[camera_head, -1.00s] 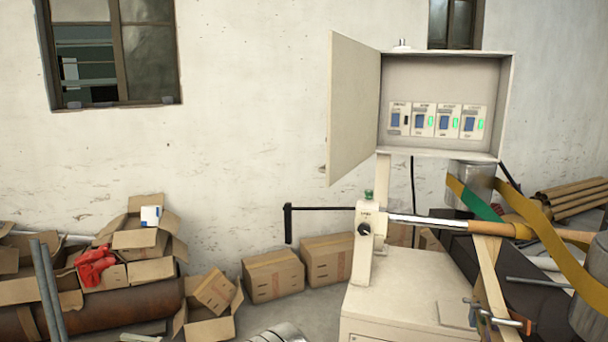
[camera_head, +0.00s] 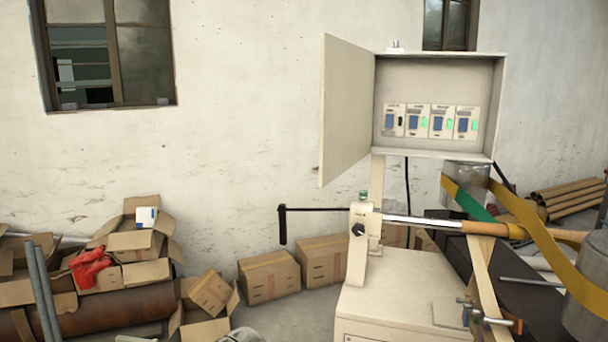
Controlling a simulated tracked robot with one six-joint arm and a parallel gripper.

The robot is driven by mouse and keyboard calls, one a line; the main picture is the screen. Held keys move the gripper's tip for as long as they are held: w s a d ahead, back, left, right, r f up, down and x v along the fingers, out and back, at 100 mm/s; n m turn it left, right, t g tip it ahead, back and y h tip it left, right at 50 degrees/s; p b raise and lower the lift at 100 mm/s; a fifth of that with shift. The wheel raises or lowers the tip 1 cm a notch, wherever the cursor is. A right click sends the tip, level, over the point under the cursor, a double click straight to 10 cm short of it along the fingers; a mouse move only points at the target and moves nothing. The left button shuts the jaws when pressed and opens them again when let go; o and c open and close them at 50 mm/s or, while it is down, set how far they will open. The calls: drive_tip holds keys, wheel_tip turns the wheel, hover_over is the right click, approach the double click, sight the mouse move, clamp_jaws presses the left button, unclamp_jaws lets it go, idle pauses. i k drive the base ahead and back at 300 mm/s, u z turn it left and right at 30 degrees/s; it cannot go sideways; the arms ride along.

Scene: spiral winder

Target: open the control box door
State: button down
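The control box (camera_head: 435,70) is a pale cabinet on a post above the winder. Its door (camera_head: 347,110) stands open, swung out on the left side of the box. The inside is exposed, with several breaker-like modules (camera_head: 432,121) with blue panels, some with green lights. No handle is clear on the visible face of the door. My gripper is not in view. A small grey rounded piece (camera_head: 242,336) shows at the bottom edge; I cannot tell whether it belongs to my arm.
A black crank handle (camera_head: 283,225) sticks out left of the winder, below the door. Cardboard boxes (camera_head: 270,276) stand along the wall. A pile with red gloves (camera_head: 90,267) lies at left. Yellow and green straps (camera_head: 545,245) cross at right.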

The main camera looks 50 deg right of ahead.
sight(347, 86)
drive_tip(key=i, duration=0.95)
drive_tip(key=z, duration=0.05)
